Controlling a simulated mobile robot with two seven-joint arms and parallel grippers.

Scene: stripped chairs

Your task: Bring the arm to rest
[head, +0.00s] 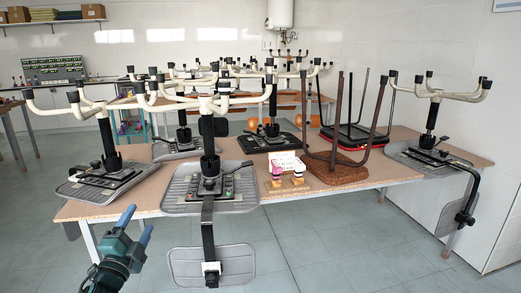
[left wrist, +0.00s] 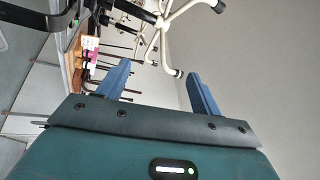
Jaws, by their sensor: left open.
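My left gripper (head: 136,224) is at the lower left of the head view, in front of the table's near left edge. Its two blue fingers stand apart, pointing up and slightly right, with nothing between them. In the left wrist view the fingers of my left gripper (left wrist: 157,74) are also spread and empty, with chair parts and bare wall beyond them. It holds nothing and shows no clear contact with the table or chairs. My right gripper is in neither view.
A long table (head: 335,200) carries upturned chair bases and seats. One grey seat part (head: 240,264) hangs below its front edge, right of my gripper. A small white box (head: 285,165) and two small figures stand mid-table. The floor (head: 350,245) in front is clear.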

